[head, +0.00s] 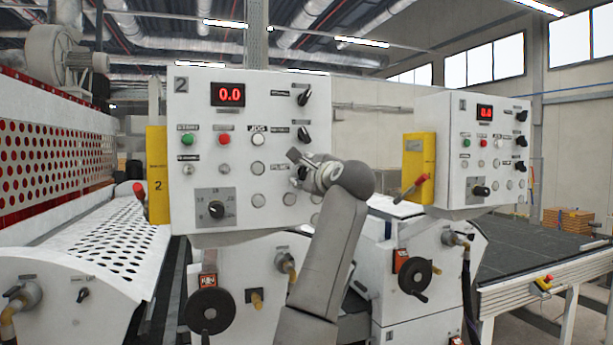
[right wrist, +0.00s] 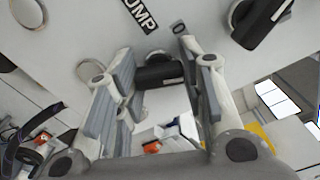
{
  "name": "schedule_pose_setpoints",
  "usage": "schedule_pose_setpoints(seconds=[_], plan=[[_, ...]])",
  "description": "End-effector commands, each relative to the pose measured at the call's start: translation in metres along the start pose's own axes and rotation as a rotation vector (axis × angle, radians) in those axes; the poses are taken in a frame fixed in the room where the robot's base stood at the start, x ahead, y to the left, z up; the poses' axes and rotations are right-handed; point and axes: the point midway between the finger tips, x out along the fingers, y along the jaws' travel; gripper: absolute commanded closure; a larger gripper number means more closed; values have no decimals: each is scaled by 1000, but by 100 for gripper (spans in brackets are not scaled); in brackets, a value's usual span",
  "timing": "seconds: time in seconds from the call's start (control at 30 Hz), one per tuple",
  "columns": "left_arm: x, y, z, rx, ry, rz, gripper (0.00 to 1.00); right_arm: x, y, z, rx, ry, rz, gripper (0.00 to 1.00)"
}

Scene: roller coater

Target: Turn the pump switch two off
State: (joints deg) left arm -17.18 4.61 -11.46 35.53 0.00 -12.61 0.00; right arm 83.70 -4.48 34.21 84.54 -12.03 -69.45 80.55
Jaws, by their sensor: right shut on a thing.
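Control panel 2 (head: 195,110) is a white box with a red 0.0 display, buttons and black rotary switches on its right side. My right gripper (head: 300,168) is at the lowest of these switches and mostly hides it in the head view. In the right wrist view, a black switch knob (right wrist: 160,75) sits between the fingers of my right gripper (right wrist: 155,85), below a partly cut-off label (right wrist: 140,14) reading "UMP". The gripper is shut on this knob. The knob's exact setting is hard to tell. My left gripper is not in view.
Another black switch (right wrist: 262,22) is close by in the right wrist view. A second panel (head: 450,155) stands to the right, with a yellow box (head: 418,155) at its side. Black handwheels (head: 208,313) are below. A perforated white cover (head: 100,250) is at left.

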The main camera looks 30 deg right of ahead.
Motion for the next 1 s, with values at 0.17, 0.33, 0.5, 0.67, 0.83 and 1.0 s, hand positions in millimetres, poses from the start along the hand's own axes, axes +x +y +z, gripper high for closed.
schedule_pose_setpoints(seconds=[0.17, 0.33, 0.5, 0.67, 0.83, 1.0], plan=[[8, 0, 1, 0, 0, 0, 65, 0, 2, -2, -153, 1, 1, 87], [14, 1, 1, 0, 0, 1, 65, 0, 2, -1, -315, 0, 3, 87], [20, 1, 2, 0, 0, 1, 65, 0, 2, -2, -475, 1, 2, 87], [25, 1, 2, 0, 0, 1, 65, 0, 2, -1, -616, 1, 3, 87], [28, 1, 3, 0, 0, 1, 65, 0, 2, -1, -739, 0, 3, 87], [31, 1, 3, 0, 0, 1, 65, 0, 1, -1, -830, 0, 4, 87]])
